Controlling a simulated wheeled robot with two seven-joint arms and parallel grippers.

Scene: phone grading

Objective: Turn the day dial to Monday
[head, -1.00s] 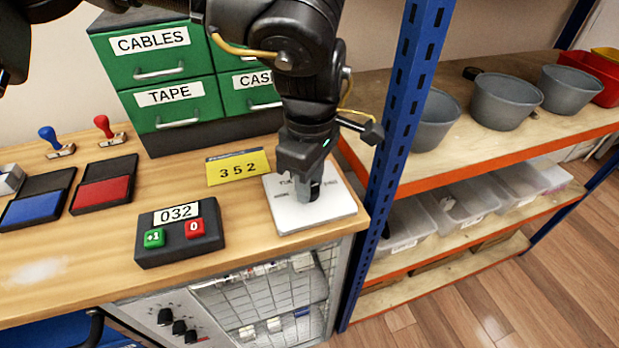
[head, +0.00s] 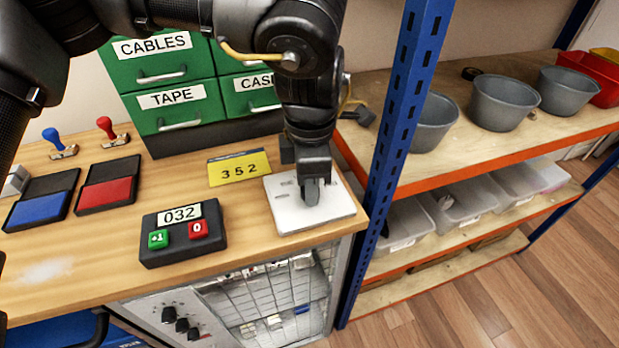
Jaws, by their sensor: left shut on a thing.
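The day dial is a white square plate (head: 283,217) lying on the wooden bench near its right end, with small dark marks on its face. A grey knob (head: 311,192) stands at its middle. My left gripper (head: 312,182) points down over the plate and is shut on the knob. The gripper and knob hide part of the plate, and the marks are too small to read. My right gripper is not in view.
A yellow card reading 352 (head: 239,169) and a black counter box showing 032 (head: 183,233) lie left of the dial. Green drawers (head: 176,94) stand behind. A blue shelf post (head: 395,140) rises close on the right. Red and blue ink pads lie further left.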

